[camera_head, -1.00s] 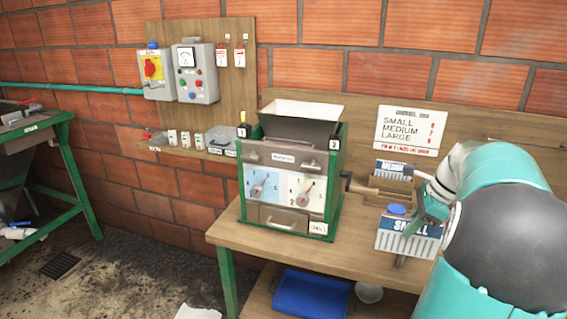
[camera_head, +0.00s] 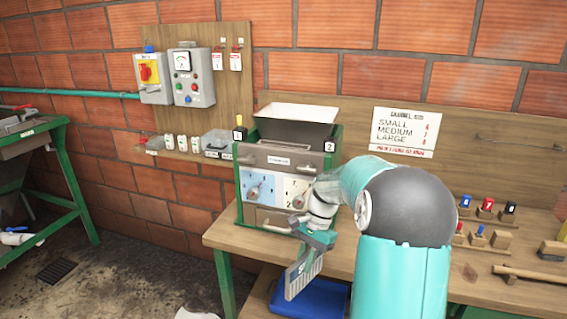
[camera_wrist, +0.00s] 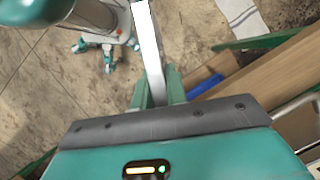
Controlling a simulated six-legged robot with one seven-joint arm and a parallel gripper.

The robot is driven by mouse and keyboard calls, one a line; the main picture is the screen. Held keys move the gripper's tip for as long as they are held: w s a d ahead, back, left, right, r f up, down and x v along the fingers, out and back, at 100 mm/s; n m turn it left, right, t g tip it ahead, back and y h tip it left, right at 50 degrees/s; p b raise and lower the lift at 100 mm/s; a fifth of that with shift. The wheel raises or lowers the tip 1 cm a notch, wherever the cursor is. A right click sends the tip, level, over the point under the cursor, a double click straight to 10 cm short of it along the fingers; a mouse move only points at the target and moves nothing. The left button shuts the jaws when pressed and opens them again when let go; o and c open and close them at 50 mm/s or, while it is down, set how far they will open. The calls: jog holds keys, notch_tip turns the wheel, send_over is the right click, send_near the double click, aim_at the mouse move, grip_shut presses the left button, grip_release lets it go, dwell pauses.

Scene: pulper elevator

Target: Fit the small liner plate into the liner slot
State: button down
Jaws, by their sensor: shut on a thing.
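The plate hangs tilted below the jaws, in front of the bench's front edge. In the wrist view, the plate (camera_wrist: 149,50) is a thin pale strip seen edge-on between the two fingers (camera_wrist: 158,92). The green-framed pulper (camera_head: 288,165) stands on the bench behind and left of the plate, apart from it. My arm covers its lower right front. I cannot make out the liner slot.
The wooden bench (camera_head: 225,233) has a blue tray (camera_head: 312,298) on its lower shelf. Small coloured-knob parts (camera_head: 487,207) stand at the bench's right. A control box (camera_head: 191,77) hangs on the wall board. Open floor lies at front left.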

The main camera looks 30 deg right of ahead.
jog(key=w+a+f+n+g+h, duration=0.1)
jog(key=w+a+f+n+h, duration=0.1)
jog(key=w+a+f+n, duration=0.4)
jog(key=w+a+f+n+g+h, duration=0.2)
jog(key=w+a+f+n, duration=0.5)
jog(key=a, duration=0.8)
jog(key=w+n, duration=0.1)
jog(key=w, duration=0.1)
jog(key=shift+w+a+f, duration=0.25)
jog(key=shift+w+a, duration=0.05)
jog(key=shift+a, duration=0.05)
jog(key=shift+r, duration=0.1)
